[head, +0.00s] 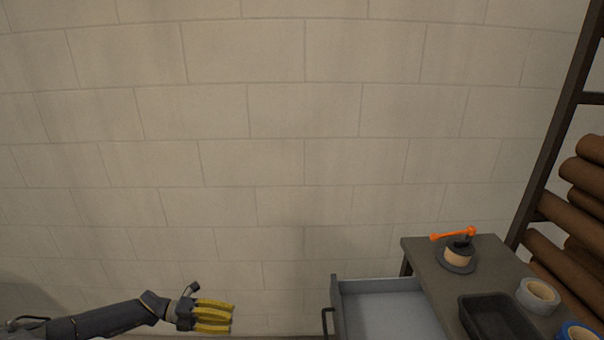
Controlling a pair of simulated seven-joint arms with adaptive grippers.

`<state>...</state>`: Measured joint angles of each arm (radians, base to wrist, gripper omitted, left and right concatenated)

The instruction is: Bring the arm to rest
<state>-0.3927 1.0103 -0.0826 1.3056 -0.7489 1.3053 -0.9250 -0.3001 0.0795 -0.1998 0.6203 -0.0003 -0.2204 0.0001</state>
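My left arm comes in low from the left. My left gripper (215,315) has yellow fingers that point right, in front of the block wall. Its fingers lie close together in this view, and I cannot tell whether they are open or shut. I see no object at its fingertips. It is clear of the cabinet, with a gap to the open drawer on its right. My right gripper is not in view.
A grey cabinet (420,252) stands at lower right with an open, seemingly empty drawer (390,305). A rack holds brown rolls (570,218).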

